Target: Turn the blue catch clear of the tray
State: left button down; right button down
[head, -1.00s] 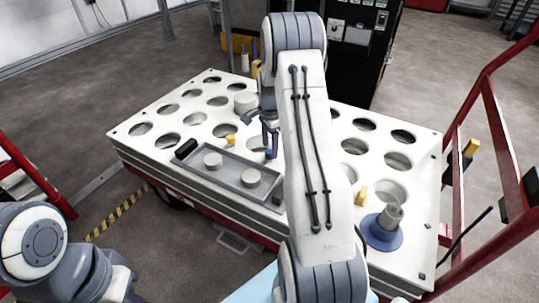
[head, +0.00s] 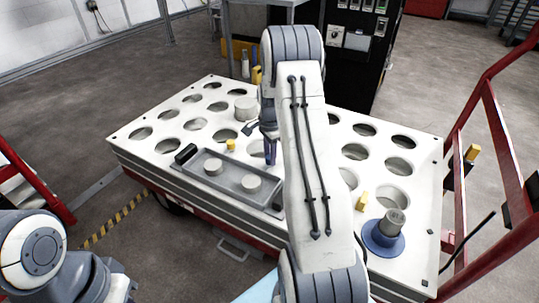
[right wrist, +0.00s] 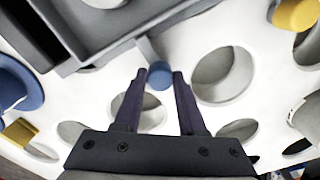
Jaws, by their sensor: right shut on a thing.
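The blue catch (right wrist: 159,76) shows in the right wrist view as a round blue knob at the end of a short grey arm beside the tray. My right gripper (right wrist: 160,74) is shut on the knob, one dark finger on each side. In the head view my right gripper (head: 270,160) reaches down at the tray's far right side, and its fingers hide most of the catch. The grey tray (head: 231,177) lies on the white deck and holds two pale round pieces. Its edge shows upper left in the right wrist view (right wrist: 98,48). My left gripper is out of view.
The white deck (head: 155,115) has several round holes. A yellow piece (head: 231,145) stands behind the tray and a black block (head: 186,153) at its left end. A blue-flanged grey part (head: 385,240) stands front right. Red rails (head: 495,130) flank the deck.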

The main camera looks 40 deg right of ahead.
jog(key=shift+s+r+n+p, duration=0.1)
jog(key=shift+r+n+p, duration=0.1)
jog(key=shift+n+p, duration=0.35)
jog(key=n+p, duration=0.6)
jog(key=p, duration=0.1)
jog(key=shift+n+p, duration=0.25)
jog(key=shift+p, duration=0.15)
jog(key=n+p, duration=0.3)
jog(key=n, duration=0.1)
jog(key=shift+f+n, duration=0.1)
jog(key=shift+n, duration=0.2)
jog(key=n+p, duration=0.1)
jog(key=n, duration=0.2)
jog(key=shift+f+n+p, duration=0.1)
jog(key=shift+n+p, duration=0.55)
jog(key=shift+n, duration=0.55)
jog(key=c, duration=0.5)
grip_release()
